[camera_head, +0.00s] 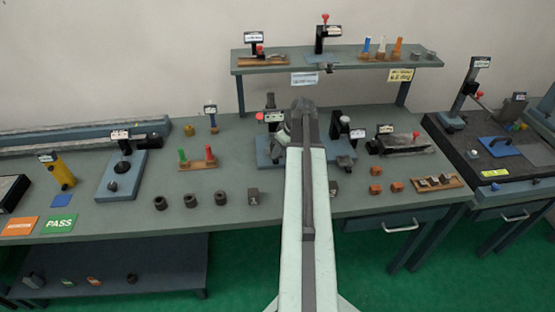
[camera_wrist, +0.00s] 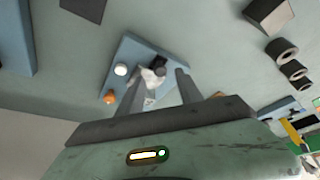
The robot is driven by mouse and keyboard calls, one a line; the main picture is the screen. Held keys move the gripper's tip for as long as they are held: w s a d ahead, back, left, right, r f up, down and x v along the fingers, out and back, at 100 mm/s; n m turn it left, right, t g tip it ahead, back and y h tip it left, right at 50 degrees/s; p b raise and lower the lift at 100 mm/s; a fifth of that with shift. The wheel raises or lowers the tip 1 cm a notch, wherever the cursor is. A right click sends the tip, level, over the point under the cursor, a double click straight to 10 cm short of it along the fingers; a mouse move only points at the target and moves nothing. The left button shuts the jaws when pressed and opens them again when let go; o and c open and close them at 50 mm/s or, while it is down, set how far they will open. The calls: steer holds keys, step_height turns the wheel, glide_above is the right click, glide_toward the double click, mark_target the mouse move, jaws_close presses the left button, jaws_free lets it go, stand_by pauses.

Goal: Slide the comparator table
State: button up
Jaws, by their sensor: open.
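None of the fixtures can be named with certainty as the comparator table, as the labels are too small to read. A fixture with a blue base (camera_head: 264,152) stands mid-bench, partly hidden behind my arm. In the wrist view a blue base plate (camera_wrist: 122,52) lies beyond my gripper (camera_wrist: 160,84). It carries a dark-topped post (camera_wrist: 159,70), a white knob (camera_wrist: 120,69) and an orange knob (camera_wrist: 110,97). My fingers are apart, on either side of the post in the picture; contact cannot be told. In the head view my fingertips are hidden.
A stand on a blue base (camera_head: 121,177) is at left. A dark plate (camera_head: 490,152) with a stand is at right. Dark cylinders (camera_head: 190,200) and orange blocks (camera_head: 376,189) line the front. A raised shelf (camera_head: 345,60) crosses the back.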

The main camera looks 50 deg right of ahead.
steer(key=b+x, duration=0.2)
steer(key=x, duration=0.1)
steer(key=shift+w+f, duration=0.1)
steer(key=shift+f, duration=0.25)
steer(key=shift+r, duration=0.15)
jaws_close()
stand_by(0.9)
